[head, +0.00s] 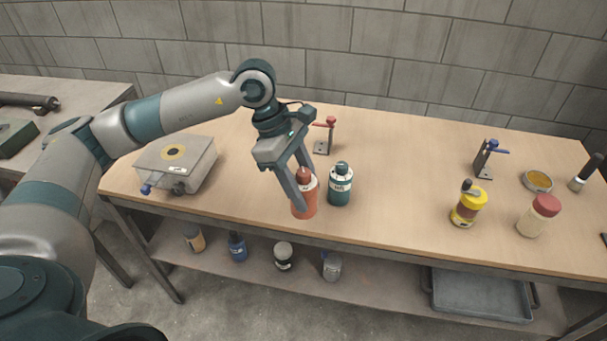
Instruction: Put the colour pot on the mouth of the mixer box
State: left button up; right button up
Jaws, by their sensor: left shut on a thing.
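The colour pot appears to be the orange-red bottle (309,203) with a dark red cap, near the table's front edge. My left gripper (305,190) reaches down from above and is shut on this bottle, one finger crossing in front of it. The bottle looks upright; I cannot tell whether its base touches the table. The mixer box (197,172) is a grey box at the table's left end. My right gripper is not in view.
A teal bottle (341,186) stands close to the right of the held bottle. A red-handled clamp (325,139) is behind. A yellow bottle (467,205), a red-lidded jar (538,217) and a blue-handled clamp (485,160) are at the right. The table between mixer box and gripper is clear.

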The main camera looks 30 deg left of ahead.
aim_at(301, 218)
pick_arm(q)
jog(key=m, duration=0.2)
jog(key=s+m+g, duration=0.1)
jog(key=m, duration=0.1)
jog(key=d+f+m+g, duration=0.1)
jog(key=shift+s+m, duration=0.35)
jog(key=shift+m, duration=0.05)
jog(key=s+m+g+y, duration=0.1)
jog(key=m, duration=0.3)
jog(key=s+m+g+y, duration=0.1)
jog(key=m+y, duration=0.1)
jog(key=m, duration=0.2)
jog(key=s+d+f+m+y, duration=0.1)
jog(key=s+m, duration=0.1)
jog(key=m, duration=0.2)
jog(key=shift+f+m+g+y, duration=0.1)
jog(key=shift+m+g+y, duration=0.2)
jog(key=shift+m+g, duration=0.1)
